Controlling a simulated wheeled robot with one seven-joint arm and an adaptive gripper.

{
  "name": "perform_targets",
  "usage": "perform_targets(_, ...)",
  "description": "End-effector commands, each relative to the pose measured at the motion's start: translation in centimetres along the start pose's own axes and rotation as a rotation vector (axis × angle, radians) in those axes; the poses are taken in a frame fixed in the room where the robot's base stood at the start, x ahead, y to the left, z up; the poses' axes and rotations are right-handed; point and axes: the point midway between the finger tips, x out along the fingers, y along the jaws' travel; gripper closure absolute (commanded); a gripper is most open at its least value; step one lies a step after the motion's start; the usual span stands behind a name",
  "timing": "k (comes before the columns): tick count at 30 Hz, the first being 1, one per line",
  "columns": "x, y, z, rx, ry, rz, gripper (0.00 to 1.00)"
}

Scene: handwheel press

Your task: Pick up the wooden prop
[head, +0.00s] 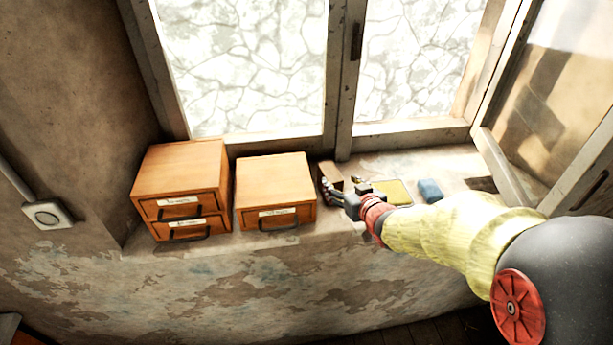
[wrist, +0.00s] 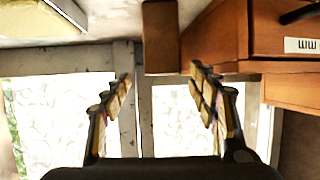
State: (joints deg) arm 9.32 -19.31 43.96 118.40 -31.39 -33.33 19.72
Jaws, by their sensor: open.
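The wooden prop, a small brown block (head: 330,171), stands on the window sill just right of the single-drawer box. My gripper (head: 342,186) is at the sill in front of the prop and covers part of it. In the wrist view the prop (wrist: 160,36) shows at the top centre, lined up with the gap between the two fingers of my gripper (wrist: 160,78). The fingers are spread with nothing between them. The prop appears beyond the fingertips; I cannot tell the exact distance.
A two-drawer wooden box (head: 180,170) and a single-drawer box (head: 272,182) stand left of the prop. A yellow flat item (head: 395,191) and a blue object (head: 430,190) lie to its right. The window frame (head: 342,90) rises behind; an open casement (head: 507,170) stands at right.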

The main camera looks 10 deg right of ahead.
Motion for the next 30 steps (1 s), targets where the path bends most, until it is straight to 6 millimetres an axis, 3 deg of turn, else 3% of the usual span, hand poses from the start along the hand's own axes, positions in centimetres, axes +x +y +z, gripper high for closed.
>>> perform_targets(11, 3.3, -0.2, -0.1, 0.001, 0.003, -0.006, 0.41)
perform_targets(21, 7.5, -0.3, -0.4, 0.001, 0.002, -0.005, 0.41)
perform_targets(30, 7.9, -0.2, -0.5, 0.0, 0.004, -0.004, 0.41)
